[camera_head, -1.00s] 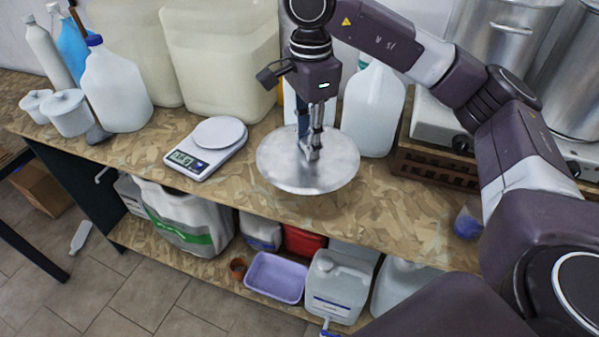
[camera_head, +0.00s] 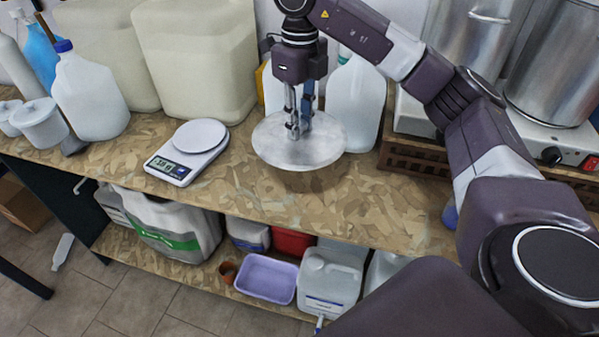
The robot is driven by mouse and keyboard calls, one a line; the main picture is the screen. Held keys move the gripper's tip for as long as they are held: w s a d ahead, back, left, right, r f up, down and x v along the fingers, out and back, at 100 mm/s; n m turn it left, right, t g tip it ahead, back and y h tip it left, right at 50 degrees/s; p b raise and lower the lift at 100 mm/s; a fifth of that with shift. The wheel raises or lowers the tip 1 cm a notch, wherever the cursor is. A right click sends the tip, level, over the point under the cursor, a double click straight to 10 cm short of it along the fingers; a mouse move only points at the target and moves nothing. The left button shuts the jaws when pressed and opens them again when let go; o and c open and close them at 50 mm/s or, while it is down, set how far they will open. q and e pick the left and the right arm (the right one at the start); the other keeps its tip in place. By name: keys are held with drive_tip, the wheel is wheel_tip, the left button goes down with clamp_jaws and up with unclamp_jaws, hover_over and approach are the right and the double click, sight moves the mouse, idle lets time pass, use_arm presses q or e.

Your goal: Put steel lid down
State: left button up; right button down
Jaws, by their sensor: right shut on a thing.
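The steel lid (camera_head: 322,146) is a round, shiny disc over the wooden worktop (camera_head: 370,205), between the digital scale and the white jugs. It lies about level. My right gripper (camera_head: 298,130) points straight down from above and is shut on the lid's middle, where the fingers hide the grip. I cannot tell for sure whether the lid touches the worktop or hangs slightly above it. My left gripper is out of view.
A digital scale (camera_head: 190,150) stands left of the lid. White jugs (camera_head: 356,105) stand close behind it. Steel pots (camera_head: 555,65) stand on a hotplate at the right. Large drums (camera_head: 198,60) stand at the back. The worktop in front of the lid is clear.

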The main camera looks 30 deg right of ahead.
drive_tip(key=p, duration=0.1)
hover_over(300, 180)
wheel_tip(300, 180, down, 10)
drive_tip(key=shift+r, duration=0.1)
drive_tip(key=shift+f+p, duration=0.75)
drive_tip(key=shift+f, duration=1.55)
drive_tip(key=c, duration=2.1)
unclamp_jaws()
drive_tip(key=shift+a+f, duration=0.1)
drive_tip(key=shift+f, duration=0.05)
drive_tip(key=o, duration=0.4)
drive_tip(key=shift+o, duration=0.2)
